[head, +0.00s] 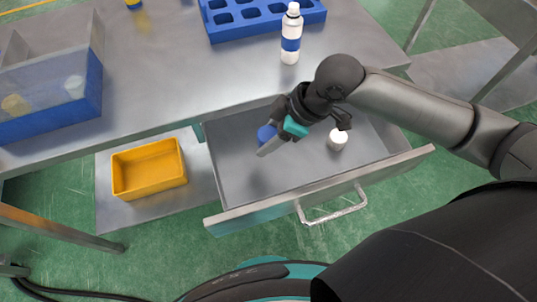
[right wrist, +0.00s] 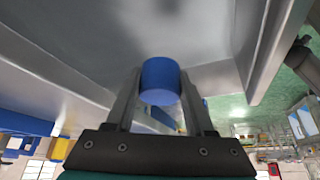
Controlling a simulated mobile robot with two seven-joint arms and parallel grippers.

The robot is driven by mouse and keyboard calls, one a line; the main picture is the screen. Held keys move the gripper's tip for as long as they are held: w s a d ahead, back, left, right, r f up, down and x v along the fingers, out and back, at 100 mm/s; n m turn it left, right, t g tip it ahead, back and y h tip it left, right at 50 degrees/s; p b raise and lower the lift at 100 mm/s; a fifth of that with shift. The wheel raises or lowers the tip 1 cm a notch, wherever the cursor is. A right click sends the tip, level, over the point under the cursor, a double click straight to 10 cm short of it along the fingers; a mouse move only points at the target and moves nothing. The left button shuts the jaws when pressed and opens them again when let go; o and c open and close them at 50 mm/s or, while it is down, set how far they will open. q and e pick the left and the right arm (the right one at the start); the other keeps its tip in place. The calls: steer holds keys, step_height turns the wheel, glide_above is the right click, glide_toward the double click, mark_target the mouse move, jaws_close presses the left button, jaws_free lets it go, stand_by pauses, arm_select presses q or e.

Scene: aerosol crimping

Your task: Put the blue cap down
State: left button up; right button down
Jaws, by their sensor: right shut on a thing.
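The blue cap (head: 265,132) is at the fingertips of my right gripper (head: 267,142), inside the open metal drawer (head: 230,165). In the right wrist view the blue cap (right wrist: 160,80) sits between the two fingers of my right gripper (right wrist: 160,92), which is shut on it. I cannot tell whether the cap touches the drawer floor. My left gripper is not in view.
A white cap (head: 337,139) stands in the drawer to the right. A white bottle with a blue band (head: 290,40) and a blue rack (head: 265,18) stand on the table (head: 180,70). A yellow bin (head: 150,168) is on the lower shelf; a divided blue bin (head: 50,115) is left.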

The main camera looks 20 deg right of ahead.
mark_target(261, 161)
step_height(261, 161, down, 2)
steer(key=shift+f+b, duration=0.45)
steer(key=shift+f, duration=0.4)
step_height(261, 161, down, 4)
steer(key=shift+r+b, duration=0.25)
steer(key=shift+b, duration=0.4)
steer(key=shift+f, duration=0.55)
steer(key=shift+c, duration=1.3)
jaws_free()
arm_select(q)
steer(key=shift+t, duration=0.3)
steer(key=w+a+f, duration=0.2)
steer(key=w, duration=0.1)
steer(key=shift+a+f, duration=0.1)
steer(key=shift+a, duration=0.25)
arm_select(e)
steer(key=shift+r, duration=0.1)
